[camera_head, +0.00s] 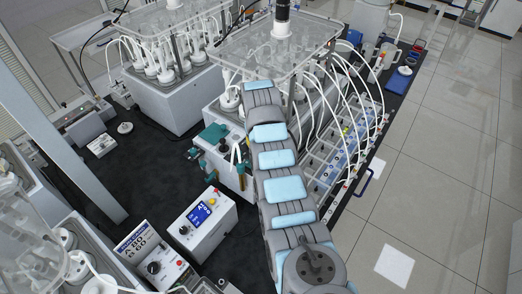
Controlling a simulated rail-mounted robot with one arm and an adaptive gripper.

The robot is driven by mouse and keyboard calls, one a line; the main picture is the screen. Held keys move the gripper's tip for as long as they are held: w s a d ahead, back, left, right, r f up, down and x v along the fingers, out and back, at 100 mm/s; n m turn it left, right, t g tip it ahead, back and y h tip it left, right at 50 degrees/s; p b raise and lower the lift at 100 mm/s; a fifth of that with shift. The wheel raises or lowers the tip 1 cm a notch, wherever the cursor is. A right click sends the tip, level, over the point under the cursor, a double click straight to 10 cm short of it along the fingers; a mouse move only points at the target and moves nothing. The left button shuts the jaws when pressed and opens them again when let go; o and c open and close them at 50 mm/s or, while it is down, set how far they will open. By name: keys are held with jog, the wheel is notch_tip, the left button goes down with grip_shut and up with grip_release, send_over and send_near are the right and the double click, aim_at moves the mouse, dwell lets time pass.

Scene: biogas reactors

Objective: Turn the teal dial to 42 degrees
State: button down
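Teal parts (213,133) show on the front of the middle reactor unit, just left of my arm. A smaller teal piece (193,153) sticks out to their lower left. I cannot make out which of these is the dial, and no pointer or degree scale is readable. My arm, grey with light blue pads, reaches from the bottom right up to the middle reactor. Its far end is in front of the reactor's tubing. I cannot make out the gripper's fingers; the arm may be hiding them.
A white box with a blue screen (205,226) and a control box with a black knob (153,268) stand on the dark bench (145,185). Clear-lidded reactors stand at the back. The tiled floor (445,170) is open.

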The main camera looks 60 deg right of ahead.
jog(key=shift+w+f, duration=0.1)
jog(key=shift+f, duration=0.05)
dwell(0.3)
jog(key=c, duration=0.7)
grip_release()
jog(key=shift+o, duration=0.2)
jog(key=shift+r, duration=0.2)
